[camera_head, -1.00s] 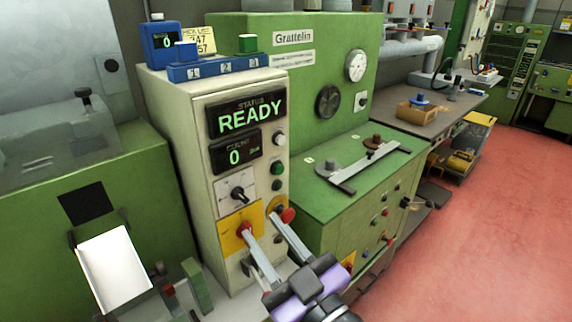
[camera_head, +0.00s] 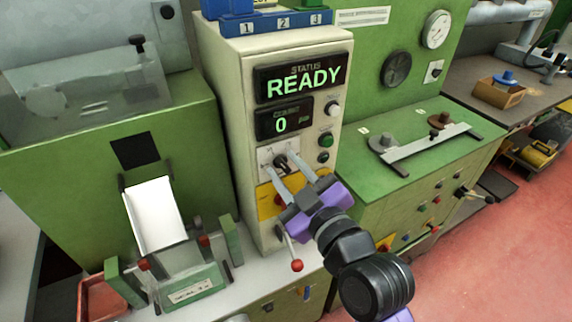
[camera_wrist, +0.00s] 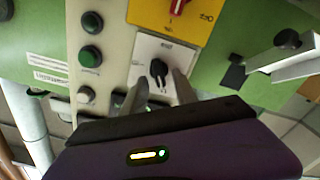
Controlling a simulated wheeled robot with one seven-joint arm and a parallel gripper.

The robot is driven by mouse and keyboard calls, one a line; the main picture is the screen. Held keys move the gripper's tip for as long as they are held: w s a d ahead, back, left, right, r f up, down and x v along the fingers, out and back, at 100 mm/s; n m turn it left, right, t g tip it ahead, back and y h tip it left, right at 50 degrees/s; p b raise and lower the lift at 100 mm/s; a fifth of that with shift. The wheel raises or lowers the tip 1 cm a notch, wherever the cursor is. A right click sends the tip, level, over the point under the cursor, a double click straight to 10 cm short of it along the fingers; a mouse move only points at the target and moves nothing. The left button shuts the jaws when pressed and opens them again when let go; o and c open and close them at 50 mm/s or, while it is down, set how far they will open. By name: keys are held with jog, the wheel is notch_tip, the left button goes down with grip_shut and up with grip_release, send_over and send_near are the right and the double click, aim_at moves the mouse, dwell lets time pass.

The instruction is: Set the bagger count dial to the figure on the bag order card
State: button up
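The dial is a black knob (camera_wrist: 158,70) on a white plate with marks, on the front of the cream cabinet (camera_head: 222,130). My gripper (camera_head: 281,162) is at this plate, its two fingers apart on either side of the knob. The wrist view shows my gripper (camera_wrist: 161,80) open, with the knob between the fingertips; I cannot tell whether they touch it. The count display (camera_head: 284,121) above reads 0 and the status display (camera_head: 303,80) reads READY. I cannot make out a bag order card; a small strip of yellow paper (camera_head: 264,2) is cut off at the top edge.
Beside the displays are a white knob (camera_head: 332,108) and a green button (camera_head: 326,139). Below is a yellow panel (camera_wrist: 178,18) with a red switch. A red-tipped lever (camera_head: 296,264) stands out low on the cabinet. A white chute (camera_head: 154,213) is at left.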

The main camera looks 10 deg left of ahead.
jog(key=shift+w+a, duration=0.2)
jog(key=shift+w, duration=0.1)
grip_shut()
jog(key=m+p, duration=0.1)
jog(key=m, duration=0.2)
jog(key=m+p, duration=0.1)
jog(key=m, duration=0.1)
jog(key=shift+w+d+r+m, duration=0.1)
jog(key=shift+d+r+m, duration=0.1)
jog(key=shift+m, duration=0.2)
jog(key=m+p, duration=0.1)
jog(key=m, duration=0.2)
jog(key=m+p, duration=0.2)
jog(key=shift+w+d+f+m, duration=0.1)
jog(key=shift+w+d+m, duration=0.1)
jog(key=shift+m, duration=0.2)
dwell(0.3)
